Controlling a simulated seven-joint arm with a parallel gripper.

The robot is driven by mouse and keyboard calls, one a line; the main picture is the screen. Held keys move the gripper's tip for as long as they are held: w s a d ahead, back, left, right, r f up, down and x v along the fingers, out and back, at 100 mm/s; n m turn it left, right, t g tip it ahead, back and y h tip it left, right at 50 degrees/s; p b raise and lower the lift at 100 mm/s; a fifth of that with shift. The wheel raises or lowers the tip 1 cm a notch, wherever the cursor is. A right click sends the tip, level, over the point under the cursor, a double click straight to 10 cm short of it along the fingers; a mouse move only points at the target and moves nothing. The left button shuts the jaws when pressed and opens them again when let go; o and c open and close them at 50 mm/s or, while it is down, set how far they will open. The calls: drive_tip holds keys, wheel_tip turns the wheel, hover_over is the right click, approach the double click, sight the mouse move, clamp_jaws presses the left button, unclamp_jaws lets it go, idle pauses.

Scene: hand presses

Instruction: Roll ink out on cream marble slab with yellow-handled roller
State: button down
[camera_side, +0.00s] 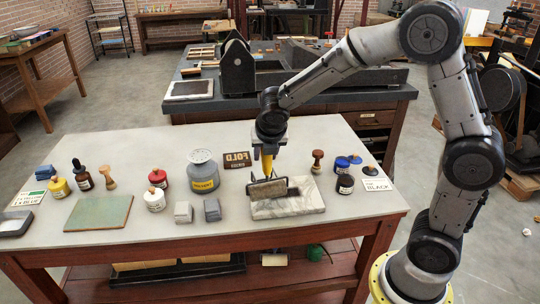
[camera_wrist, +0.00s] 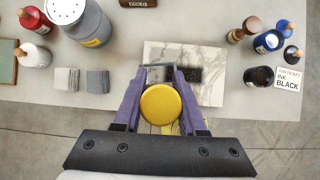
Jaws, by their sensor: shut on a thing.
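My gripper (camera_side: 268,146) is shut on the yellow handle (camera_side: 266,163) of the roller and holds it upright over the slab. In the wrist view the round yellow handle end (camera_wrist: 160,104) sits between the purple fingers. The roller (camera_side: 267,189) is at the left part of the cream marble slab (camera_side: 299,208); I cannot tell whether it touches the surface. A dark ink patch (camera_side: 293,192) lies on the slab just right of the roller, and it also shows in the wrist view (camera_wrist: 195,75). The slab also shows in the wrist view (camera_wrist: 212,57).
Left of the slab stand two grey blocks (camera_side: 212,209) and a grey canister (camera_side: 203,172). Right are a wooden-handled tool (camera_side: 317,161), a dark bottle (camera_side: 345,184) and a "BLACK" card (camera_side: 377,184). The front right table top is clear.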

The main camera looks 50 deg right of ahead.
drive_tip(key=d+m, duration=0.2)
drive_tip(key=d, duration=1.4)
drive_tip(key=s+a+f, duration=0.3)
drive_tip(key=s+a, duration=0.5)
drive_tip(key=shift+s+a+f+g+h, duration=0.2)
drive_tip(key=shift+s+g+h, duration=0.1)
drive_tip(key=shift+h, duration=0.1)
drive_tip(key=shift+w+f, duration=0.1)
drive_tip(key=shift+f, duration=0.3)
idle(0.5)
